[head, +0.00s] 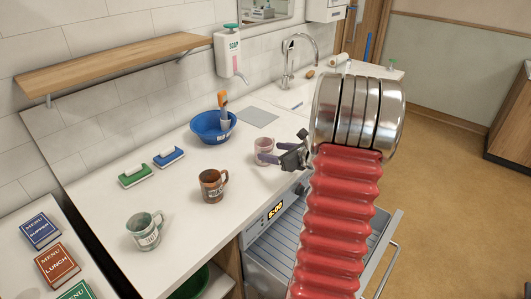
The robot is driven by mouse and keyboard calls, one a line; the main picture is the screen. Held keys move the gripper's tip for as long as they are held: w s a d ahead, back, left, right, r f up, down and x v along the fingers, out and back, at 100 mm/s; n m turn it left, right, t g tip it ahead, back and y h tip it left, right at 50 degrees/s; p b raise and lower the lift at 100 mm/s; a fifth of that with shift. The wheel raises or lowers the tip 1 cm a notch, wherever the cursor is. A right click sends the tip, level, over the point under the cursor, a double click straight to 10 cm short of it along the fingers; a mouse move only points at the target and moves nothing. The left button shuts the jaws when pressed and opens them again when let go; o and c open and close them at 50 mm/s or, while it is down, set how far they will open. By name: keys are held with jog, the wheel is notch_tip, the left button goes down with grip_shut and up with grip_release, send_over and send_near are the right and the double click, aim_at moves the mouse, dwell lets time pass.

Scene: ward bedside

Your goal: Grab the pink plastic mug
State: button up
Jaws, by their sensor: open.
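The pink mug (264,145) stands upright on the white counter, right of the middle mugs and near the counter's front edge. My gripper (281,152) is at the mug's right side, its dark jaws pointing left towards it. The jaws are open. One finger overlaps the lower right of the mug in the picture. I cannot tell whether it touches the mug. The mug's right side is partly hidden by the gripper. My red ribbed arm and its metal rings cover the area to the right.
A brown mug (212,186) and a pale green mug (145,230) stand to the left. A blue basin (212,131) with a brush is behind. The sink (291,97) is behind, with a tap above.

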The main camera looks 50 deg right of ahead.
aim_at(270, 151)
jog(key=shift+x, duration=1.9)
jog(key=shift+c, duration=0.6)
jog(key=c, duration=0.7)
jog(key=shift+r, duration=0.1)
notch_tip(270, 151, up, 10)
